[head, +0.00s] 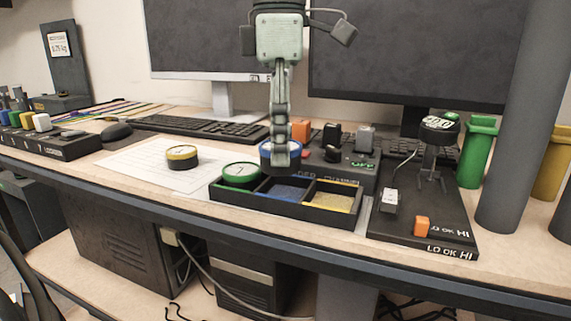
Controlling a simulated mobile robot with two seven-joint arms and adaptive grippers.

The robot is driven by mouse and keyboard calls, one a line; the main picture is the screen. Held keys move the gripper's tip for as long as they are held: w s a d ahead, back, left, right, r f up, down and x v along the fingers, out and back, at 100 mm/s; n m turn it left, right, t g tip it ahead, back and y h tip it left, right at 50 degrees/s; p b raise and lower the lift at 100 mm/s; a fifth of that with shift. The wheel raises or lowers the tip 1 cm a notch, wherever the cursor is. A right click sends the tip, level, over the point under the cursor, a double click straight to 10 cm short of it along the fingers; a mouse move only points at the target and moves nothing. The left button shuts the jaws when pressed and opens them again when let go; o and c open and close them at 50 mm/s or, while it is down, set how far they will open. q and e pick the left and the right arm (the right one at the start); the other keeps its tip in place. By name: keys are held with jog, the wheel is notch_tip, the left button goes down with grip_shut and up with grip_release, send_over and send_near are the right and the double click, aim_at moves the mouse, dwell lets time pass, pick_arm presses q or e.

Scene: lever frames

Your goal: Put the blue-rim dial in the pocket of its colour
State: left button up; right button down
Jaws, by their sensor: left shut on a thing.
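The blue-rim dial (265,159) is in my left gripper (281,160), which is shut on it. The gripper points down and hides the dial's middle. They are over the back edge of the black tray (290,212), behind its middle pocket; the exact height gap is hard to tell. The tray's middle pocket has a blue floor (286,192) and is empty. The right pocket has a yellow floor (335,202) and is empty. A green-rim dial (240,175) sits at the left pocket. My right gripper is not in view.
A yellow-rim dial (182,157) lies on white paper left of the tray. Behind the tray stands a dark panel with orange, black and grey levers (365,137). A black lever unit (425,225) is to the right, beside a green container (476,155). A keyboard (205,128) lies behind.

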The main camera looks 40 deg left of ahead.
pick_arm(q)
jog(key=shift+w+d+f, duration=0.2)
jog(key=shift+w+f, duration=0.15)
jog(key=shift+f, duration=1.9)
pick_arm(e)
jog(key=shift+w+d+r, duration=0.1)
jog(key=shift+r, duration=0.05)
pick_arm(q)
jog(key=shift+f, duration=0.1)
jog(key=o, duration=1)
jog(key=shift+o, duration=1)
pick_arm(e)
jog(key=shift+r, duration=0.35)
